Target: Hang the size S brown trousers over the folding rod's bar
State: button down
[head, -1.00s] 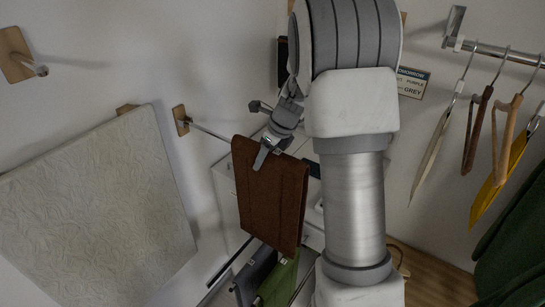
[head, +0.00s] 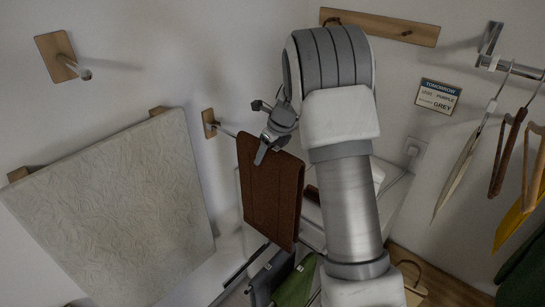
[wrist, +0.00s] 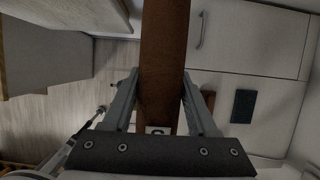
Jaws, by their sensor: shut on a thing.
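The brown trousers (head: 270,195) hang folded as a flat panel from my gripper (head: 266,148) in the head view. My gripper is shut on their upper edge. In the wrist view the trousers (wrist: 163,60) run as a brown strip between the two fingers of my gripper (wrist: 160,90), with a small pale label whose letter I cannot read. A thin rod (head: 226,131) sticks out from a wooden wall plate just left of the trousers' top edge. Its far part is hidden behind the trousers, and I cannot tell whether they touch it.
A textured pale panel (head: 115,205) stands left. A wooden plate with a peg (head: 60,57) is upper left. Grey (head: 268,275) and green garments (head: 297,285) hang below the trousers. A white cabinet stands behind. A rail with hangers (head: 505,66) is at the right.

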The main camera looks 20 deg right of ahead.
jog(key=shift+w+a, duration=0.7)
jog(key=shift+w, duration=0.35)
jog(key=shift+w+a, duration=0.7)
jog(key=shift+w, duration=0.4)
jog(key=shift+w+a, duration=0.7)
jog(key=shift+w, duration=0.35)
jog(key=shift+f, duration=0.4)
jog(key=shift+c, duration=0.5)
grip_release()
jog(key=shift+s+f, duration=0.1)
